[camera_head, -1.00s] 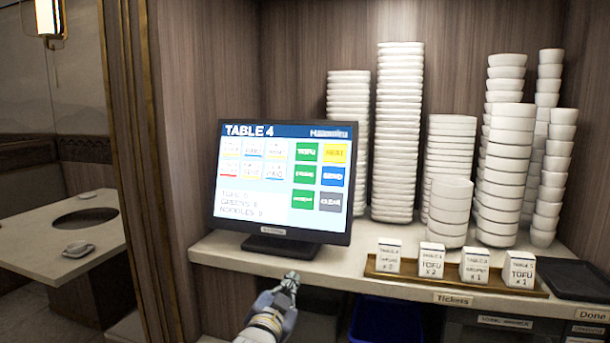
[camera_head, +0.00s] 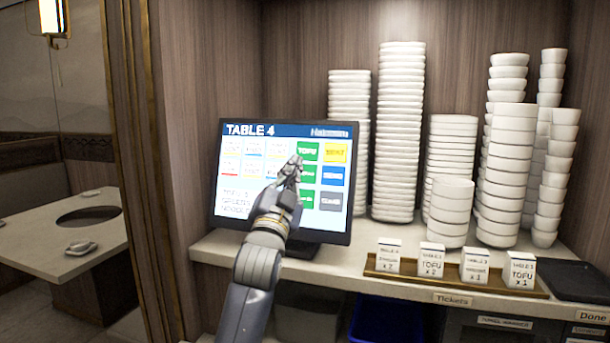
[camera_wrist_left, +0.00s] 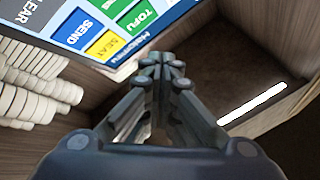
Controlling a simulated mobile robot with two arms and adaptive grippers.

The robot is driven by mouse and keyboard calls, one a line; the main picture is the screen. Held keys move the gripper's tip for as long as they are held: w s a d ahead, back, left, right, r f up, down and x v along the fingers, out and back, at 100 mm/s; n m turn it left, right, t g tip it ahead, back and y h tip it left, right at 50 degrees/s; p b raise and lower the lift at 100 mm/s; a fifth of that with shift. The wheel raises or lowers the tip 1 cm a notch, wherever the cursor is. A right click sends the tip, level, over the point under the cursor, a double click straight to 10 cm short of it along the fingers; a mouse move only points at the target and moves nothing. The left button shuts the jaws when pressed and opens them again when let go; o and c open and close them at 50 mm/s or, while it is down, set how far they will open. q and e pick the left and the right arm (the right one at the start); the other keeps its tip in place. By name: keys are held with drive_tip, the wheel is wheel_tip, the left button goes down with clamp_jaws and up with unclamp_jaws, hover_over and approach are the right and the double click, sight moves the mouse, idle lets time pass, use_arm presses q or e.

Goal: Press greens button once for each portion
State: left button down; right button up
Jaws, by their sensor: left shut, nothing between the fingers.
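The order screen (camera_head: 335,218) stands on the counter and reads "TABLE 4". Its right side has a green TOFU button (camera_head: 307,151), a green button below it (camera_head: 308,173) partly behind my gripper, and another green button lower down. My left gripper (camera_head: 294,165) is shut and empty, its tips in front of the screen near the left edge of the green buttons. I cannot tell whether it touches. In the left wrist view the shut fingers (camera_wrist_left: 165,62) point past the screen, with the TOFU button (camera_wrist_left: 138,18) near the top. My right gripper is not in view.
A yellow button (camera_head: 335,153) and a blue button (camera_head: 332,175) sit right of the green ones. Tall stacks of white bowls (camera_head: 452,210) stand right of the screen. Ticket blocks (camera_head: 431,260) stand on a wooden tray (camera_head: 455,284) at the counter's front.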

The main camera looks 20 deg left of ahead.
sight(304, 173)
use_arm(q)
drive_tip(key=shift+w, duration=0.1)
drive_tip(key=w+f+b, duration=0.2)
drive_tip(key=w+b, duration=0.1)
drive_tip(key=w, duration=0.5)
drive_tip(key=shift+w+d+f, duration=0.15)
drive_tip(key=shift+f, duration=0.15)
idle(0.3)
drive_tip(key=shift+w, duration=0.1)
idle(0.9)
drive_tip(key=shift+w+f, duration=0.1)
drive_tip(key=shift+w, duration=0.2)
